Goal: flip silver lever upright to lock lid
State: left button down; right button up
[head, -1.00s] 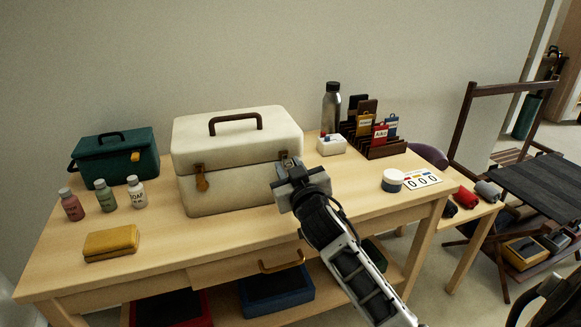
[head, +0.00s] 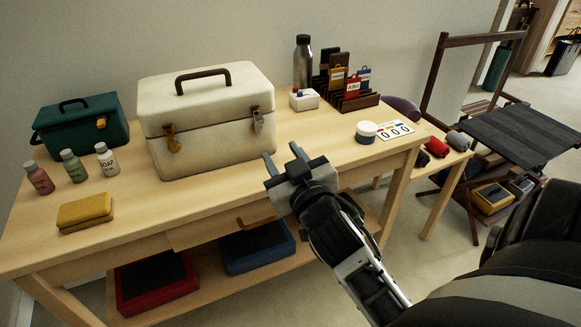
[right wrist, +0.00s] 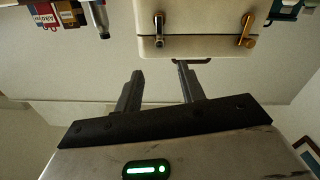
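The cream case (head: 208,108) stands closed on the wooden table, its lid resting on the body. The silver lever (head: 258,120) is at the right of the case's front, across the lid seam; its exact tilt is too small to tell. It also shows in the right wrist view (right wrist: 159,28), where the case appears upside down. A brass latch (head: 172,140) is at the front left. My right gripper (head: 284,158) is open and empty, in front of and below the silver lever, apart from it. Its spread fingers also show in the right wrist view (right wrist: 160,88). My left gripper is not in view.
A green box (head: 82,124), several small bottles (head: 73,166) and a yellow case (head: 85,212) are on the left. A white block (head: 304,100), metal bottle (head: 303,62), card rack (head: 355,102) and white jar (head: 366,132) stand right.

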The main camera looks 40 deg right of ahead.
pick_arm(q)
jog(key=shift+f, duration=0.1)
pick_arm(e)
jog(key=shift+v, duration=1.65)
